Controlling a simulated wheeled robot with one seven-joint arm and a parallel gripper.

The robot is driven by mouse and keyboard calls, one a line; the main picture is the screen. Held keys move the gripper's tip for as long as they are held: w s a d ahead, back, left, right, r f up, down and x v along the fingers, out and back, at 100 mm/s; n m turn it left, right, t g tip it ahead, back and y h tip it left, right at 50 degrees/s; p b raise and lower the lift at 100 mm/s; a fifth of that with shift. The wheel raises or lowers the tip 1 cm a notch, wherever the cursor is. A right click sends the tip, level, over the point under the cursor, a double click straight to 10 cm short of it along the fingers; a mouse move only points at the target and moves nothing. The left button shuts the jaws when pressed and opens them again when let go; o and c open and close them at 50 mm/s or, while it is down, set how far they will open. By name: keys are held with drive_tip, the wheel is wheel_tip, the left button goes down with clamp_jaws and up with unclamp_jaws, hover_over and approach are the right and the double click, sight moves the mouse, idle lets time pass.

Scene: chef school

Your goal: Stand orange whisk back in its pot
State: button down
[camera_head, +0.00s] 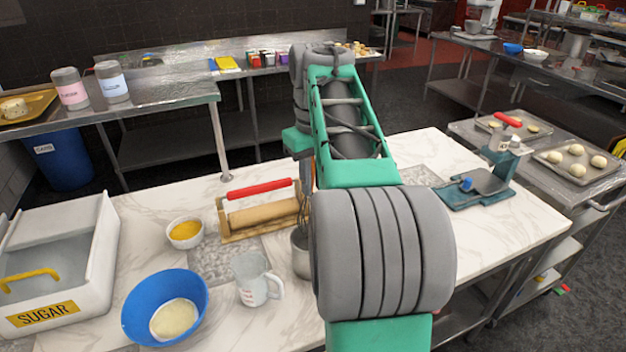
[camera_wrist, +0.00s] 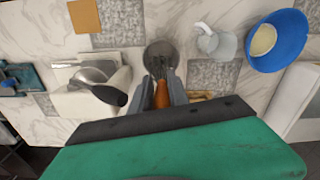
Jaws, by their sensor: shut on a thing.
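My gripper (camera_wrist: 163,92) is shut on the orange handle of the whisk (camera_wrist: 161,95). In the wrist view the whisk's wire end points at the round grey metal pot (camera_wrist: 158,48) and overlaps its opening. In the head view the whisk's wires (camera_head: 305,212) show just above the pot (camera_head: 300,262), beside my arm. I cannot tell whether the wire tips are inside the rim.
A measuring jug (camera_head: 254,280) stands left of the pot, with a blue bowl (camera_head: 128,309) farther left. A rolling pin on a wooden stand (camera_head: 228,236) lies behind, near a yellow-filled bowl (camera_head: 184,243). A teal scale (camera_head: 465,200) stands right. A black-handled steel pan (camera_wrist: 100,82) shows in the wrist view.

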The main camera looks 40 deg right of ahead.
drive_tip(key=shift+f+b, duration=2.95)
drive_tip(key=shift+f, duration=0.35)
drive_tip(key=c, duration=1.2)
unclamp_jaws()
wheel_tip(320, 180, up, 8)
drive_tip(key=p, duration=0.7)
drive_tip(key=shift+f, duration=0.1)
